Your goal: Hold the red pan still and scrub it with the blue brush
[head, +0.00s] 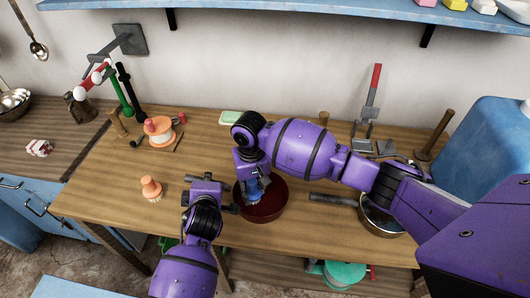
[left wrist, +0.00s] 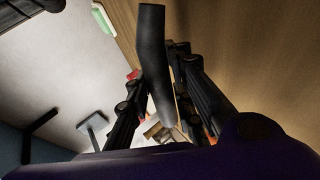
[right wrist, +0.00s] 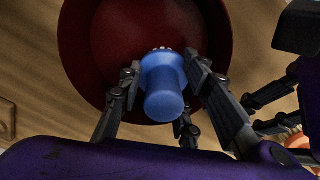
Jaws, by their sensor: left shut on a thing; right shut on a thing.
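The red pan (head: 268,210) stands on the wooden worktop near its front edge, and its dark red inside fills the top of the right wrist view (right wrist: 100,60). My left gripper (head: 222,196), left of the pan, is shut on the dark pan handle (left wrist: 152,60). My right gripper (head: 251,168) is above the pan and shut on the blue brush (head: 256,190). In the right wrist view the brush (right wrist: 165,90) is between the fingers, with pale bristles towards the pan floor. I cannot tell whether the bristles touch it.
An orange brush (head: 152,189) stands to the left on the worktop. A green and white sponge (head: 230,117) lies behind. A metal pan (head: 381,218) is under my right arm. A blue container (head: 487,140) stands at the right.

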